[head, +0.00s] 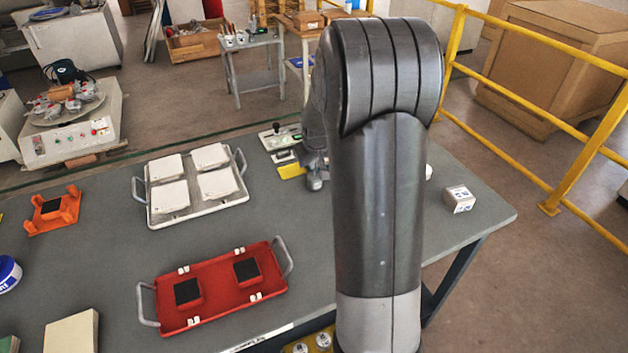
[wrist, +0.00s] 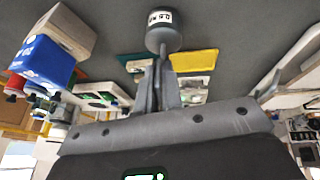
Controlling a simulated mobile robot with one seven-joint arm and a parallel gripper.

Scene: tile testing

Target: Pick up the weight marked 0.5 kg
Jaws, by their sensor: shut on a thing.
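The weight (wrist: 164,36) is a grey cylinder with a thin stem and a white label that reads 0.5 kg, upside down in the wrist view. My gripper (wrist: 160,68) is shut on its stem, with the cylinder beyond the fingertips. The grey table top lies behind the weight; I cannot tell whether its base touches it.
On the table (head: 110,265) are a red tray (head: 218,303) with black pads, a white tray (head: 155,216) with pale tiles, an orange holder (head: 68,215) and a small white box (head: 460,198). A yellow piece (wrist: 197,60) lies near the weight. Yellow railing (head: 575,185) stands right.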

